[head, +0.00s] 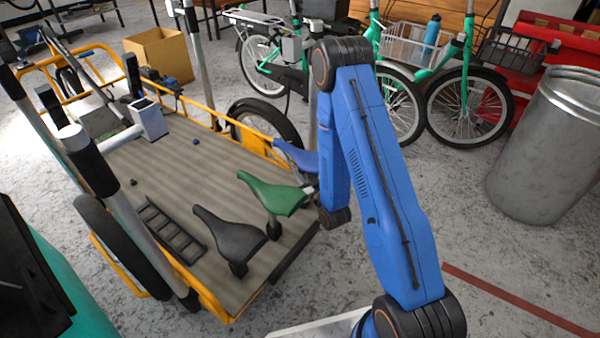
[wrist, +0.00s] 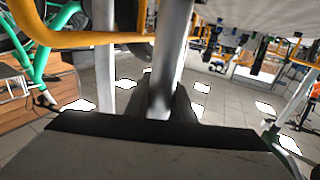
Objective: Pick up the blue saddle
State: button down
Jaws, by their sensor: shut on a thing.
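The blue saddle (head: 297,155) shows in the head view near the right edge of the cargo bed. Its right end goes out of sight behind my blue arm. My gripper (head: 311,187) is at that end, shut on the saddle, though my arm hides most of the grip.
A green saddle (head: 272,193) and a black saddle (head: 230,236) stand on the cargo bed (head: 190,170), close to the blue one. A yellow rail (head: 205,115) runs along the bed's far side. Green bikes (head: 465,90) stand behind, and a metal bin (head: 550,145) at right.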

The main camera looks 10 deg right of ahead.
notch_tip(320, 180, up, 23)
dwell(2.5)
jog(key=shift+r, duration=1.65)
dwell(0.8)
